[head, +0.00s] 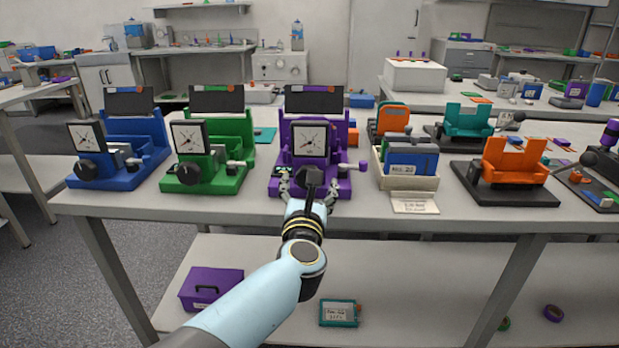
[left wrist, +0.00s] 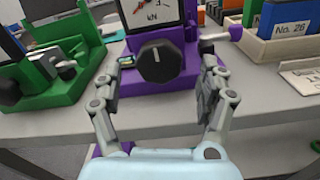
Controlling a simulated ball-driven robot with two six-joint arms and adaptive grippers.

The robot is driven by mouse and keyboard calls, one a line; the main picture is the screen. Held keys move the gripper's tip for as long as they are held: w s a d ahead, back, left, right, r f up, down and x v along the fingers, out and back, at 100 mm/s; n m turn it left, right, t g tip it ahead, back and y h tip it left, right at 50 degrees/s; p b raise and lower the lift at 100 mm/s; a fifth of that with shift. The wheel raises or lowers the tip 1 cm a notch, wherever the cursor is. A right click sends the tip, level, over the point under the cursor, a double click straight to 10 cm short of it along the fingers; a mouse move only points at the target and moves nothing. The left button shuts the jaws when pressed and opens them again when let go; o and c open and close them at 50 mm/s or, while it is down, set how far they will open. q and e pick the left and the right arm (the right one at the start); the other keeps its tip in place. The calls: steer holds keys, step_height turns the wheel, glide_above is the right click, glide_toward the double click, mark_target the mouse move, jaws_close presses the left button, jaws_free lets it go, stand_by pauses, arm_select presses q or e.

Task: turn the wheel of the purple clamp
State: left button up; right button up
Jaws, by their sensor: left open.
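In the head view the wheel (head: 309,176) is partly covered by my left arm. My left gripper (left wrist: 156,90) is open in front of the wheel. Its fingers stand to the left and right of the wheel, with a gap to each side visible in the left wrist view. My right gripper is not in view.
A green clamp (head: 227,183) and a blue clamp (head: 84,184) stand to the left. A cream box (head: 416,183) of blue cases and an orange clamp (head: 514,162) stand to the right. The bench front edge (head: 400,222) lies below my gripper.

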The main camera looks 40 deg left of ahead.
arm_select(q)
steer(key=shift+x, duration=1.55)
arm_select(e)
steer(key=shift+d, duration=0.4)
arm_select(q)
steer(key=c, duration=1.2)
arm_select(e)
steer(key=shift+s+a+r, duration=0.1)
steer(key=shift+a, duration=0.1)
arm_select(q)
steer(key=shift+m, duration=0.4)
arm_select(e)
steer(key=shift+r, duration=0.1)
